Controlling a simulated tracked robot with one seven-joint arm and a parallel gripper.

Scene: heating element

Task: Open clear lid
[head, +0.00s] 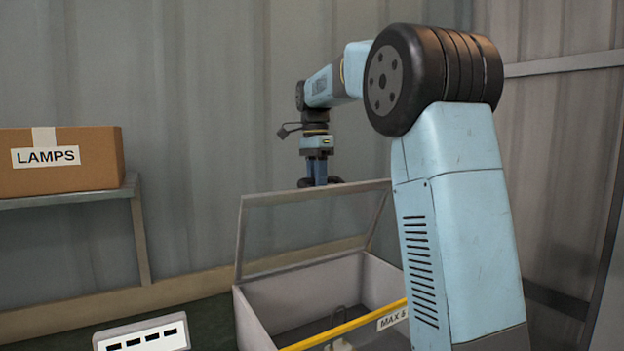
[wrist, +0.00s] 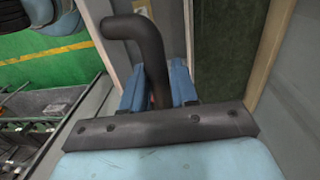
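The clear lid (head: 305,228), a see-through pane in a grey frame, stands raised on the back edge of the grey box (head: 285,290), so the box's inside shows. My gripper (head: 318,178) points down at the lid's top edge. Its two blue fingers also show in the wrist view (wrist: 159,82), one on each side of the lid's thick black handle (wrist: 142,32), and look shut on it. In the head view only small dark parts of the handle show beside the fingers. My arm hides the box's right side.
A yellow bar with a "MAX" label (head: 392,316) crosses the front of the box. A grey part (head: 340,342) sits inside. A white panel with dark slots (head: 142,335) is at front left. A "LAMPS" carton (head: 65,180) rests on a shelf at left, before a corrugated wall.

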